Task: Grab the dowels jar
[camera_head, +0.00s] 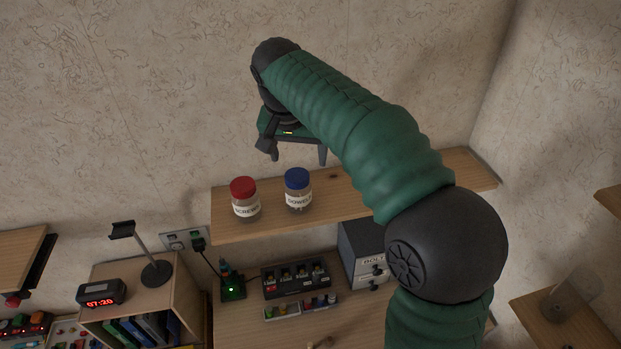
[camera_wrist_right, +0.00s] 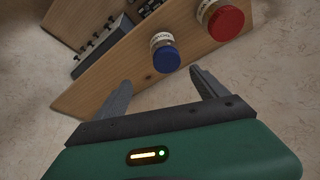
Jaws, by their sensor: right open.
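The dowels jar (camera_head: 298,191) is clear with a blue lid and a white label. It stands upright on the wooden shelf (camera_head: 340,199), just right of the screws jar (camera_head: 245,199), which has a red lid. My right gripper (camera_head: 296,158) is open and empty, above the dowels jar and apart from it. In the right wrist view, the dowels jar's blue lid (camera_wrist_right: 166,58) lies ahead of the gap between the open fingers (camera_wrist_right: 160,92), and the red lid (camera_wrist_right: 225,22) is to its right. My left gripper is not in view.
Below the shelf are a grey drawer box (camera_head: 361,252), a black organizer (camera_head: 296,278) and a small green-lit device (camera_head: 232,288). A clock (camera_head: 100,294) and a stand (camera_head: 155,270) are on a cabinet at left. The shelf's right end is partly behind my arm.

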